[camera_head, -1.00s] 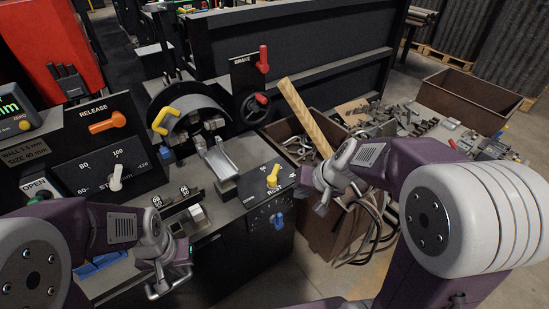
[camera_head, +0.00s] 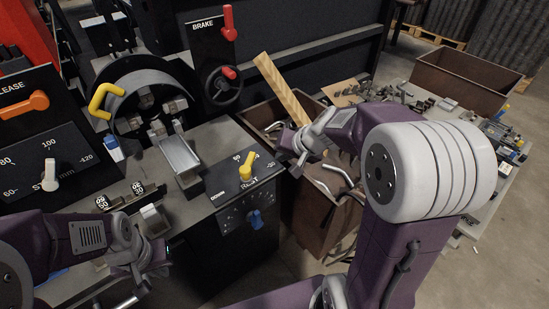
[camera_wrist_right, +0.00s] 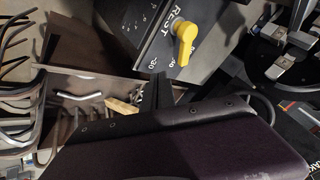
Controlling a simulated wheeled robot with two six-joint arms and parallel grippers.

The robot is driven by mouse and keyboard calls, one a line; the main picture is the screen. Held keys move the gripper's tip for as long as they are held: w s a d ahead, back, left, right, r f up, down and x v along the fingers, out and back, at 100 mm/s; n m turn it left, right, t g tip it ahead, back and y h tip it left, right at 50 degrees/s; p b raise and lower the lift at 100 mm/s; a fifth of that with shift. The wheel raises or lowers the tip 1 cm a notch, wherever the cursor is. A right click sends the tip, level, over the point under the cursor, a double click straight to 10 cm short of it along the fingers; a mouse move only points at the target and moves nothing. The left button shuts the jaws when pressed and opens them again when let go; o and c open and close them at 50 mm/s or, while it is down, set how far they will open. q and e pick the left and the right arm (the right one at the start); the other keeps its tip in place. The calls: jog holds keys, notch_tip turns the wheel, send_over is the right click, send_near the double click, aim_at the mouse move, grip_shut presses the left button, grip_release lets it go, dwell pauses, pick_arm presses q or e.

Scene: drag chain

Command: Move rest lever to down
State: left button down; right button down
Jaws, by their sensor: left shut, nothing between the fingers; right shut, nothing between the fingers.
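The yellow rest lever (camera_head: 246,168) sits on the sloped black REST panel (camera_head: 222,183) at the machine's front right corner. Its handle points up and away from the panel's lower edge. The lever also shows in the right wrist view (camera_wrist_right: 185,42), with the word REST beside it. My right gripper (camera_head: 297,166) is shut and empty, to the right of the lever and apart from it. My left gripper (camera_head: 150,272) is shut and empty, low at the left, in front of the machine and away from the lever.
A brown bin (camera_head: 325,212) with bent rods and a wooden plank (camera_head: 285,88) are close behind my right gripper.

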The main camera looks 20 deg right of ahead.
aim_at(249, 166)
jog(key=b+x, duration=0.2)
jog(key=x, duration=0.6)
jog(key=shift+s+f+b, duration=0.1)
jog(key=shift+f+b, duration=0.05)
jog(key=shift+b, duration=0.15)
jog(key=shift+w+a+r+p, duration=0.2)
jog(key=shift+w+a+p, duration=0.15)
jog(key=shift+a+p, duration=0.15)
jog(key=shift+w+a+r+p, duration=0.2)
jog(key=shift+w+a+p, duration=0.15)
jog(key=shift+a, duration=0.25)
jog(key=shift+w+a+f, duration=0.1)
jog(key=shift+w+a, duration=0.25)
jog(key=shift+a, duration=0.25)
jog(key=shift+f, duration=0.1)
jog(key=shift+w, duration=0.15)
jog(key=shift+n+b, duration=0.3)
jog(key=shift+n, duration=0.1)
jog(key=shift+w+y, duration=0.1)
jog(key=shift+y, duration=0.2)
